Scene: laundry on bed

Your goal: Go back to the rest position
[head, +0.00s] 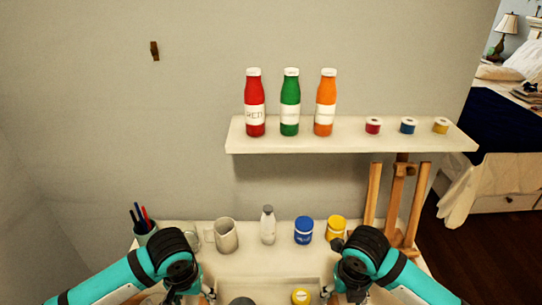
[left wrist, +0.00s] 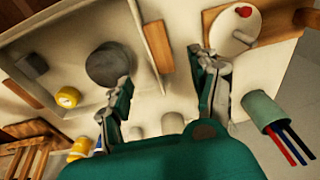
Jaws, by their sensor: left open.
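My left gripper (head: 208,296) is low in the head view, at the front of the table. In the left wrist view its two fingers (left wrist: 162,75) are spread apart, with nothing held between them. A wooden piece (left wrist: 158,46) shows beyond the gap, and a dark grey round object (left wrist: 108,65) lies beside the left finger. My right gripper (head: 328,293) is at the bottom of the head view, mostly cut off and hidden by its arm, so its jaws cannot be made out.
A white table (head: 265,262) holds a mug (head: 226,236), a white bottle (head: 268,226), a blue jar (head: 304,231), a yellow jar (head: 336,229) and a pen cup (left wrist: 262,108). Above, a shelf (head: 350,145) carries bottles and small pots.

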